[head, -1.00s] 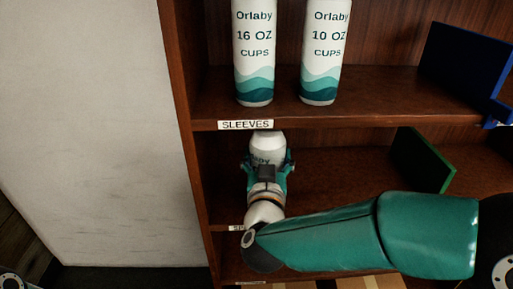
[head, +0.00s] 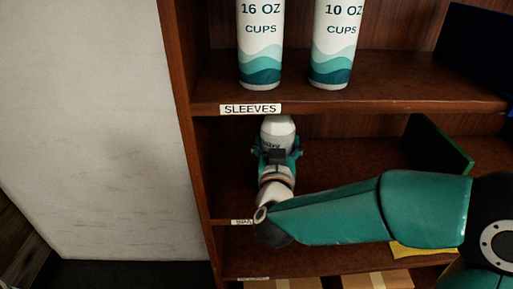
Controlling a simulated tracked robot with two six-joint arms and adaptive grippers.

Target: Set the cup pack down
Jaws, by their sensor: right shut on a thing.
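My right gripper (head: 277,157) is on the middle shelf (head: 345,178) of the brown shelving unit, near its left wall. It is shut on a white cup pack (head: 278,127), which stands out above the fingers. The pack's lower part is hidden behind the gripper and wrist, so I cannot tell whether it touches the shelf. My left gripper is not in view.
Two cup packs, 16 OZ (head: 260,45) and 10 OZ (head: 335,45), stand on the shelf above. A green divider (head: 438,145) stands right of my gripper, with bare shelf between. Cardboard boxes (head: 377,280) sit below. A pale wall (head: 100,130) is at left.

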